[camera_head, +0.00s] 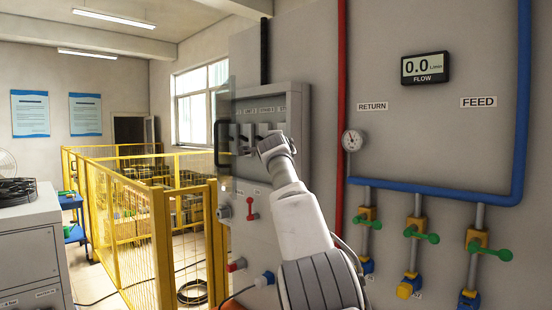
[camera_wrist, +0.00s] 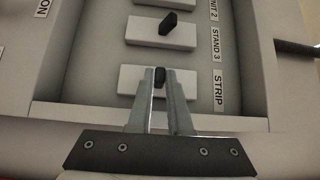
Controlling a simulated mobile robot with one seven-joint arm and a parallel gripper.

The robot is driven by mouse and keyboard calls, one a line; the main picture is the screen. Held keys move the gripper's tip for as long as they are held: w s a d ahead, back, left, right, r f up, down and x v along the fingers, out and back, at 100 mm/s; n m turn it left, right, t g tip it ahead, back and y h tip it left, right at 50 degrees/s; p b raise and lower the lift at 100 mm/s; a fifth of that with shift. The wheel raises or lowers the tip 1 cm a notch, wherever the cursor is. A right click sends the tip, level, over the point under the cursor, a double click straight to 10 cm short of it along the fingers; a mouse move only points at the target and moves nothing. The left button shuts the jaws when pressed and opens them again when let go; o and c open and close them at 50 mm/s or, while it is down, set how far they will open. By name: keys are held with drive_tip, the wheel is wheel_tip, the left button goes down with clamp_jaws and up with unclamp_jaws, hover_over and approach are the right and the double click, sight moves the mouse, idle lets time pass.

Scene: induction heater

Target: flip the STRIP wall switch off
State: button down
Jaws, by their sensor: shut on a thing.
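The STRIP switch has a white plate (camera_wrist: 128,80) and a small black lever (camera_wrist: 160,75). It is the lowest switch showing in the wrist view, beside the label STRIP (camera_wrist: 219,90). My gripper (camera_wrist: 160,84) is at this switch, with its two fingertips closed in on the black lever from both sides. In the head view my gripper (camera_head: 262,143) is in front of the grey switch box (camera_head: 298,100) on the wall. There my arm's end hides the STRIP switch. Which way the lever is tilted I cannot tell.
The STAND 3 switch (camera_wrist: 165,26) sits right beside the STRIP switch. A dark handle (camera_head: 218,143) sticks out at the box's left edge. A red lever (camera_head: 250,207) is below the box. A red pipe (camera_head: 341,120) and green-handled valves (camera_head: 421,236) are to the right.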

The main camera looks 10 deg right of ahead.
drive_tip(key=f+n+t+b, duration=0.1)
drive_tip(key=b, duration=0.2)
drive_tip(key=f+n+t+b, duration=0.1)
drive_tip(key=n+t+b, duration=0.1)
drive_tip(key=b, duration=0.1)
drive_tip(key=shift+w+d+n+y, duration=0.1)
drive_tip(key=shift+d+n+y, duration=0.05)
drive_tip(key=shift+n+y, duration=0.15)
drive_tip(key=shift+r, duration=0.1)
drive_tip(key=c, duration=0.8)
unclamp_jaws()
drive_tip(key=shift+c, duration=0.2)
drive_tip(key=shift+b, duration=0.3)
